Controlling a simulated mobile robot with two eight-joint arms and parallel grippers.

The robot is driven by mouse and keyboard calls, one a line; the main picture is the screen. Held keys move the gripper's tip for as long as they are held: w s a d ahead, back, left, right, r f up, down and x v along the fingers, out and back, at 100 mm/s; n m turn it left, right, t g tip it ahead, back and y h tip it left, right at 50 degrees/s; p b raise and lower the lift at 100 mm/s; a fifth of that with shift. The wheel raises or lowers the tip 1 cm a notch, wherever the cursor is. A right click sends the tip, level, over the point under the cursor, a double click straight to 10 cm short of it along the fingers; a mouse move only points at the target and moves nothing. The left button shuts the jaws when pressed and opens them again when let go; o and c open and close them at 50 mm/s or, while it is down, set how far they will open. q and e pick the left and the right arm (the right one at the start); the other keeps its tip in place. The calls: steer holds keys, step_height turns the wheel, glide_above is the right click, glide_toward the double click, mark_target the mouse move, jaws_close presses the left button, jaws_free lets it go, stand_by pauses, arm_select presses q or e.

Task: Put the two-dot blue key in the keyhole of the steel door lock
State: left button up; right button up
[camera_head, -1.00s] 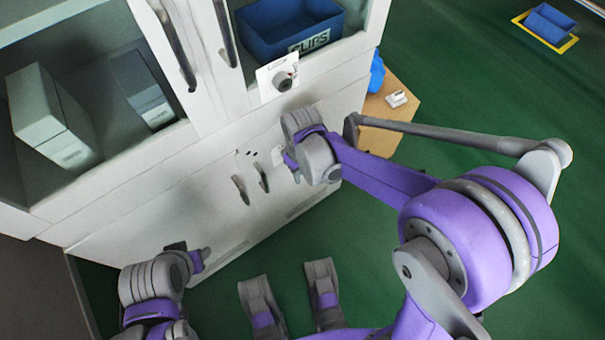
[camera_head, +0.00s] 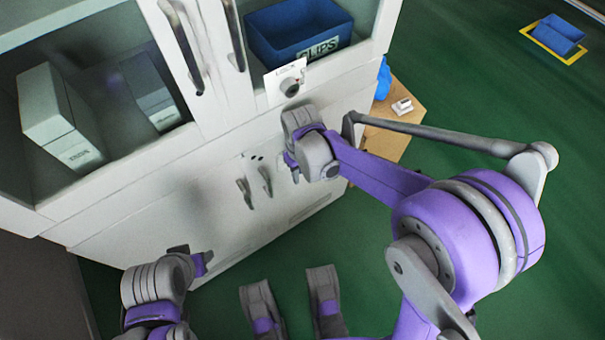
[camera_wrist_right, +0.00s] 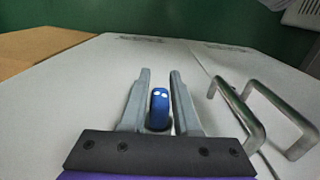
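The two-dot blue key (camera_wrist_right: 159,108) shows in the right wrist view, between the two grey fingers of my right gripper (camera_wrist_right: 160,75). A pale gap shows between the key and the right finger; the fingers look apart around it. In the head view my right gripper (camera_head: 291,160) is close to the lower white panel, and the key is hidden there. The lock (camera_head: 290,87) is a white plate with a round dark-centred cylinder on the cabinet front, above my right gripper. My left gripper (camera_head: 203,262) is low at the left, away from the lock; its fingers are unclear.
Two bar handles (camera_head: 264,181) stick out of the lower panel, left of my right gripper; they also show in the wrist view (camera_wrist_right: 238,112). A blue bin (camera_head: 299,32) is on the upper shelf. A wooden surface (camera_head: 392,141) stands right of the cabinet.

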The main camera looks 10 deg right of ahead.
steer(key=o, duration=0.3)
